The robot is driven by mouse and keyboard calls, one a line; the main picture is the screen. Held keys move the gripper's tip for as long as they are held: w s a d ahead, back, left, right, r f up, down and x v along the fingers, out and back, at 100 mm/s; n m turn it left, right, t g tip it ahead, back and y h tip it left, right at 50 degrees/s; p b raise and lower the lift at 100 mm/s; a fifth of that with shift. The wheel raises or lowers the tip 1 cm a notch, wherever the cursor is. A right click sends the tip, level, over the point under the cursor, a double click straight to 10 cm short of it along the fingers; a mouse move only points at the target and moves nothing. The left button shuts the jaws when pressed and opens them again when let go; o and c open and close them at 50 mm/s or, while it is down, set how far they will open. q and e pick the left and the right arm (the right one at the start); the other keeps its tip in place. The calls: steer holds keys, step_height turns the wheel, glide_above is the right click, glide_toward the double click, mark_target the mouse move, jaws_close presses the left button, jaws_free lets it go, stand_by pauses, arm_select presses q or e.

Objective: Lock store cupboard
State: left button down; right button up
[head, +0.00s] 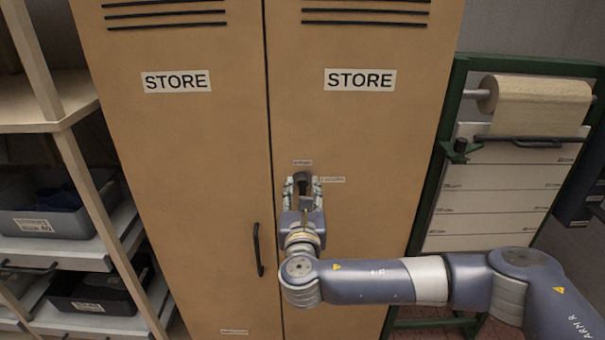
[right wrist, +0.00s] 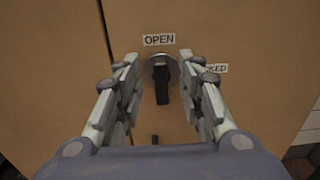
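The store cupboard (head: 345,130) is tan, with two doors labelled STORE, and both look closed. A dark lock knob (right wrist: 162,84) on a round plate sits on the right door, with its handle upright below the OPEN label (right wrist: 159,40). A second label, partly hidden and ending in "KED" (right wrist: 217,69), is to its right. My right gripper (head: 303,184) is at the knob. In the right wrist view its fingers (right wrist: 160,95) are apart on either side of the knob, with gaps visible. My left gripper is not in view.
A black door handle (head: 258,250) is on the left door near the seam. Shelves with grey bins (head: 60,222) stand at the left. A green-framed rack with a paper roll (head: 540,103) stands at the right.

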mark_target(303, 182)
steer(key=shift+w+p, duration=0.7)
steer(key=shift+w, duration=2.05)
steer(key=shift+c, duration=0.2)
jaws_close()
